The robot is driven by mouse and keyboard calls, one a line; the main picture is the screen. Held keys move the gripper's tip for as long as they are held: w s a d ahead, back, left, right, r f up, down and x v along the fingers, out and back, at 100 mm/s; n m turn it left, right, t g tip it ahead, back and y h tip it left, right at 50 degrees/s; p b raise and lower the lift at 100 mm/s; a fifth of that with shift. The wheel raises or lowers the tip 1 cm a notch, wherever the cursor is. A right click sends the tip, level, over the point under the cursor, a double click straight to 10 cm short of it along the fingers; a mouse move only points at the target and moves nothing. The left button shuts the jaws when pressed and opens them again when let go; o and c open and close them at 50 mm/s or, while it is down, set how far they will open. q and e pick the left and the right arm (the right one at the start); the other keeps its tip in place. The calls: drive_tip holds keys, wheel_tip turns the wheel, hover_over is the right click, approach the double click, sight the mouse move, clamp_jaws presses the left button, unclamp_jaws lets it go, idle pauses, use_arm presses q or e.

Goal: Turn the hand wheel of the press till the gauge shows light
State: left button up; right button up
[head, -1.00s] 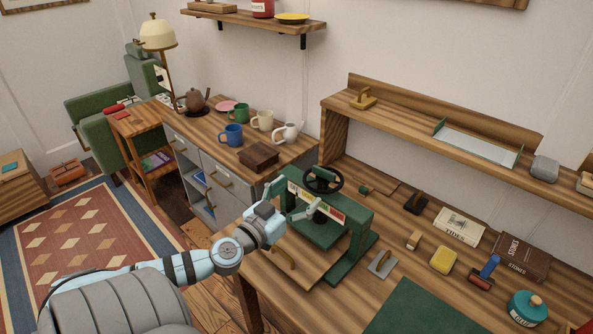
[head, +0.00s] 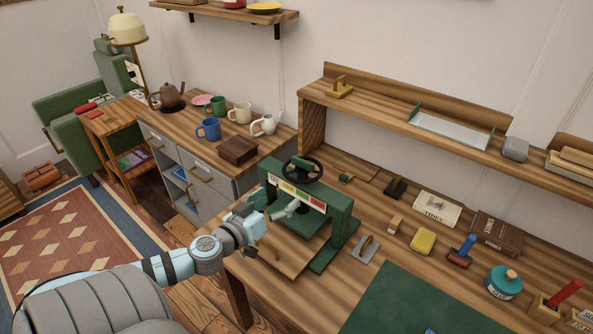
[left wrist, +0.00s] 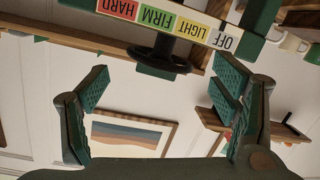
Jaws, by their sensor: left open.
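The green press (head: 345,222) stands on the plank workbench. Its black hand wheel (head: 302,171) is on top, above the gauge strip (head: 297,193) with white, yellow, green and red fields. In the left wrist view the gauge strip (left wrist: 172,20) is upside down and reads OFF, LIGHT, FIRM, HARD; I cannot make out a pointer. My left gripper (head: 292,208) is at the front of the press, below the wheel. In the left wrist view my left gripper (left wrist: 160,68) is open and empty, with the hand wheel (left wrist: 165,52) beyond its fingertips, apart from them. My right gripper is not in view.
Right of the press lie a metal scraper (head: 366,248), a yellow block (head: 423,241), a stamp (head: 462,250), books (head: 497,234) and a glue jar (head: 503,281). A green mat (head: 420,305) lies in front. A raised shelf (head: 380,104) runs behind the press.

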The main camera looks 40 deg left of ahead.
sight(302, 162)
use_arm(q)
drive_tip(key=s+d+n+g+h, duration=0.1)
drive_tip(key=s+d+n+h, duration=0.1)
drive_tip(key=d+n+h, duration=0.65)
drive_tip(key=w+a+r+n+t+y, duration=0.15)
drive_tip(key=a+n+y, duration=0.35)
drive_tip(key=n, duration=0.7)
drive_tip(key=a+r+n+t+y, duration=0.15)
drive_tip(key=a+n+y, duration=0.25)
drive_tip(key=n, duration=0.9)
drive_tip(key=shift+m, duration=0.25)
drive_tip(key=w, duration=0.4)
drive_tip(key=w+a+p, duration=0.1)
drive_tip(key=w, duration=0.4)
drive_tip(key=w+p, duration=0.1)
drive_tip(key=w, duration=0.3)
drive_tip(key=shift+w+a+r, duration=0.35)
drive_tip(key=c, duration=1.2)
